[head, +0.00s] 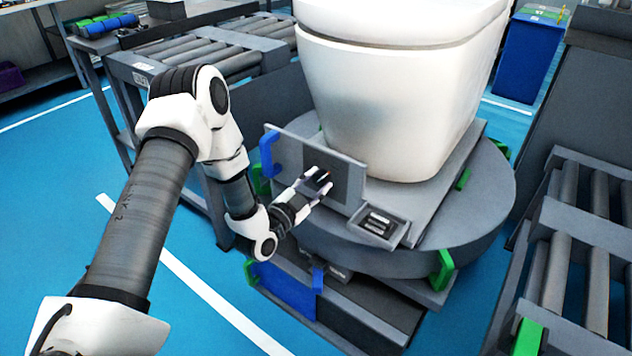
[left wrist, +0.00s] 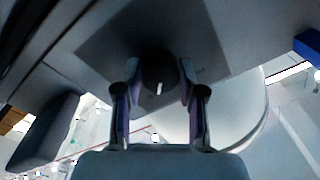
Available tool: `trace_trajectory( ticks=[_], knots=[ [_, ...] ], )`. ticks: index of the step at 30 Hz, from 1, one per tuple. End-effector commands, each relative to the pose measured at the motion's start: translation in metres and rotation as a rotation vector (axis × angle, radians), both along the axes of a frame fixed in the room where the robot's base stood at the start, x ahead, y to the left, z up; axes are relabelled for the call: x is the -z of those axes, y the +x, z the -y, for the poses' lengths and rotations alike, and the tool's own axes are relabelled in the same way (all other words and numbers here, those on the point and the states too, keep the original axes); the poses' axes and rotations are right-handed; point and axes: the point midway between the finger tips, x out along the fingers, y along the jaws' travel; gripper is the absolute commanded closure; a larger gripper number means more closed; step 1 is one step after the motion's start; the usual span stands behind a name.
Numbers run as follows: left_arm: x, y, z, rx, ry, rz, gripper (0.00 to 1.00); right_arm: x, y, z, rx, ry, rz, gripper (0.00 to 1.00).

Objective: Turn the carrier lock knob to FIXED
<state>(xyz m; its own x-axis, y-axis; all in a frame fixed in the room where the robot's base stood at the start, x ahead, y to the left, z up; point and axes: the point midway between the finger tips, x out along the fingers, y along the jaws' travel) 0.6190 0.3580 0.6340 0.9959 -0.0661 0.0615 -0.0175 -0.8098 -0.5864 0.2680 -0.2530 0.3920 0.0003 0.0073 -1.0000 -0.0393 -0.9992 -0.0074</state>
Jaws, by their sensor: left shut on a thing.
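The carrier lock knob (left wrist: 158,78) is dark and round with a short white mark on it, seen in the left wrist view. It sits on a dark square on the grey upright panel (head: 349,172) at the front of the carrier. My left gripper (head: 322,180) is at the panel, its two fingers on either side of the knob; it also shows in the left wrist view (left wrist: 160,92). It is shut on the knob. The wrist view shows the mark slightly off vertical. Lettering around the knob is too dark to read. My right gripper is not in view.
A white toilet (head: 400,90) stands on the carrier, on a round grey turntable (head: 480,215). A blue handle (head: 269,152) is left of the panel. A small tray (head: 379,224) sits at its right. Roller conveyors stand at left (head: 185,68) and right (head: 570,270).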

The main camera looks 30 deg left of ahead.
Motion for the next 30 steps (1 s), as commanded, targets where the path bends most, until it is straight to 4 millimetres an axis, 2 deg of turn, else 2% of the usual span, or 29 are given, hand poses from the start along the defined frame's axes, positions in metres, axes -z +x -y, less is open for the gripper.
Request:
trace_trajectory(
  ticks=[5,6,7,8,17,20,23,30],
  knots=[
    [0.001,0.000,0.000,0.001,0.000,-0.002,0.95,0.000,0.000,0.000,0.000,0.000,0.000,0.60],
    [0.001,0.000,0.000,0.001,-0.001,-0.002,0.50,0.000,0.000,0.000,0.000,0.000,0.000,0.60],
    [0.001,0.000,0.000,0.001,-0.001,-0.002,0.40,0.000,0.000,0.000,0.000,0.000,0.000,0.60],
    [0.001,0.000,0.000,0.001,-0.001,-0.002,0.35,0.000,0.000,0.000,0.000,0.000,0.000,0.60],
    [0.001,-0.001,0.000,0.000,-0.001,-0.001,0.35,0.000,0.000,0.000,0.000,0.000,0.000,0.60],
    [0.002,-0.009,-0.001,-0.001,-0.002,-0.004,0.35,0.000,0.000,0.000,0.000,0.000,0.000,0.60],
    [0.003,-0.027,-0.003,-0.003,-0.006,-0.004,0.35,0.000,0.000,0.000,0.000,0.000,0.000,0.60],
    [0.007,-0.089,-0.007,-0.004,-0.008,-0.006,0.35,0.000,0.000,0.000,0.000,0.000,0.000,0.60]
  ],
)
